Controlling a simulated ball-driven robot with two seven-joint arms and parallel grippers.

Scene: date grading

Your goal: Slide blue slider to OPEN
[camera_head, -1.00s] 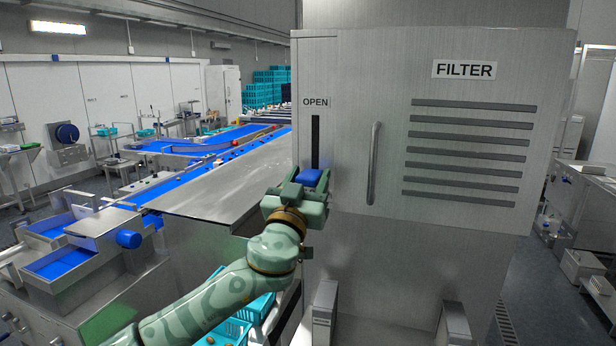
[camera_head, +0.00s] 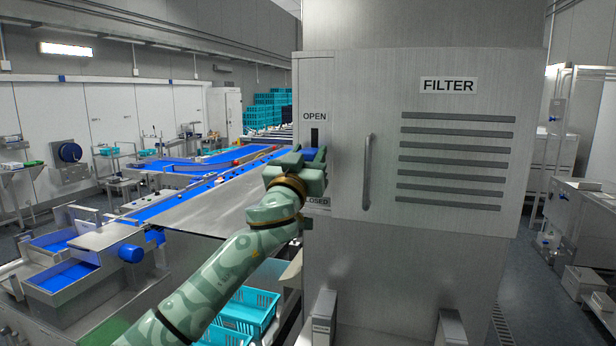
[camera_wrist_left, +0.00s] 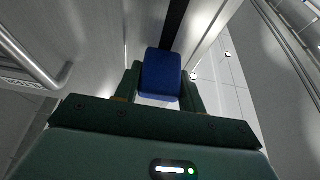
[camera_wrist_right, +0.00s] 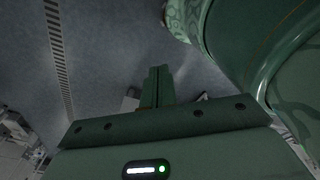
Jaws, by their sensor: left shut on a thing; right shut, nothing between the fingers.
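The blue slider (camera_head: 310,153) sits in a dark vertical slot (camera_head: 315,136) on the front of the filter cabinet (camera_head: 460,225). The OPEN label (camera_head: 315,116) is above the slot, and the partly hidden CLOSED label (camera_head: 317,201) is below. My left gripper (camera_head: 304,160) is shut on the slider. In the left wrist view the blue slider (camera_wrist_left: 161,76) is between the two fingers, with the dark slot running on beyond it. My right gripper (camera_wrist_right: 158,84) is shut and empty over the grey floor in the right wrist view; it is not in the head view.
A vertical handle (camera_head: 367,172) stands out just right of the slot. A steel conveyor side (camera_head: 205,207) and blue belts lie to the left. Teal crates (camera_head: 250,309) are below my left arm. Steel equipment (camera_head: 590,225) stands at the far right.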

